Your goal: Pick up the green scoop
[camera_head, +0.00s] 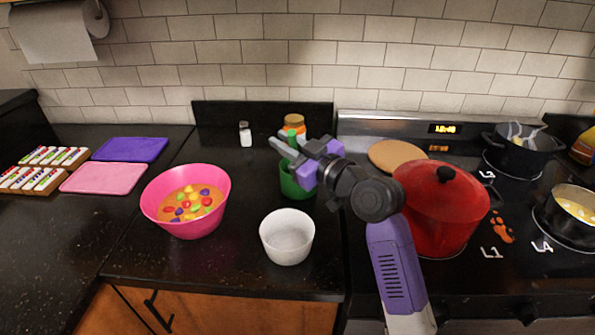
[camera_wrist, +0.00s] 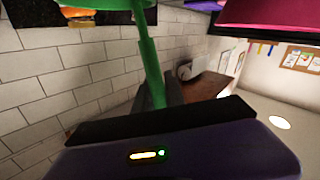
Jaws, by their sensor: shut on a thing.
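The green scoop (camera_head: 290,182) is in the head view at the back of the counter, cup down, with its handle rising to my gripper (camera_head: 293,152). My gripper is shut on the upper handle, whose green tip shows above the fingers. In the wrist view the scoop's green handle (camera_wrist: 152,65) runs to the dark fingers (camera_wrist: 165,100), and its cup is at the top edge, partly cut off. My gripper hides part of the scoop in the head view. I cannot tell whether the cup touches the counter.
A pink bowl (camera_head: 160,213) of colourful pieces stands left of the scoop. A white bowl (camera_head: 287,245) is in front. A jar (camera_head: 294,122) and a small shaker (camera_head: 245,134) stand behind. A red pot (camera_head: 440,205) is on the stove at right.

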